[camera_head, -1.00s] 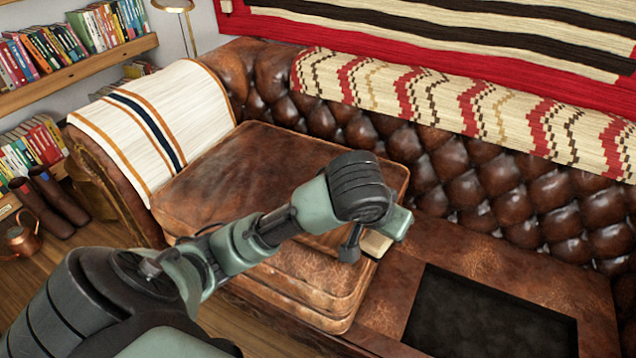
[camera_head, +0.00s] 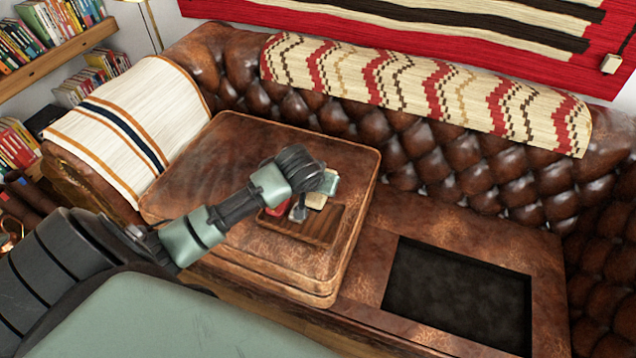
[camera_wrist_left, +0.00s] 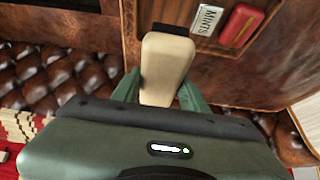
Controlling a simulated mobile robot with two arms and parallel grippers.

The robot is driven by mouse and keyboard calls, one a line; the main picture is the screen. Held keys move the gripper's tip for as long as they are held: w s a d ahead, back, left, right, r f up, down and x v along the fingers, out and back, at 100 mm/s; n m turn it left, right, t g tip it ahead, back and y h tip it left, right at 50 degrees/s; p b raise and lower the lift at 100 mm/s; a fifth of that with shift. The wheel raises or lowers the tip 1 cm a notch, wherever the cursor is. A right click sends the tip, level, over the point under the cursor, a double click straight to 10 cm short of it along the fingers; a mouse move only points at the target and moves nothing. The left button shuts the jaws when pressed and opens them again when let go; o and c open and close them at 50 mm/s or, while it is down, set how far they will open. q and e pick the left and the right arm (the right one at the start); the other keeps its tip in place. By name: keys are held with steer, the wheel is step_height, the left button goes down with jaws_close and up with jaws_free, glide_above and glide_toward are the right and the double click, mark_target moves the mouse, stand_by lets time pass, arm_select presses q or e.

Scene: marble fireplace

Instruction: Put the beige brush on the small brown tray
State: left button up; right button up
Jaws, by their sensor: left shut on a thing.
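The beige brush (camera_head: 316,201) is held by my left gripper (camera_head: 314,196), which is shut on it. In the left wrist view the brush (camera_wrist_left: 166,70) shows a pale beige body with a black end, between the green fingers. The small brown tray (camera_head: 322,228) is a slatted wooden rectangle lying on the stacked leather cushions. The gripper and brush appear over the tray's far right part; the gap below them is hard to judge. My arm and gripper hide part of the tray. My right gripper is not in view.
A red item (camera_head: 278,208) lies at the tray's left part; in the left wrist view the red item (camera_wrist_left: 241,22) is beside a white mints tin (camera_wrist_left: 208,20). The leather cushion stack (camera_head: 240,150) is otherwise clear. A dark recessed panel (camera_head: 455,295) is on the right.

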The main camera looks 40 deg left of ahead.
arm_select(q)
step_height(320, 180, down, 13)
steer(key=shift+r+b, duration=0.1)
steer(key=shift+b, duration=0.65)
steer(key=o, duration=1.3)
steer(key=shift+f, duration=0.2)
steer(key=shift+r, duration=0.25)
steer(key=p+v, duration=0.2)
steer(key=v, duration=1)
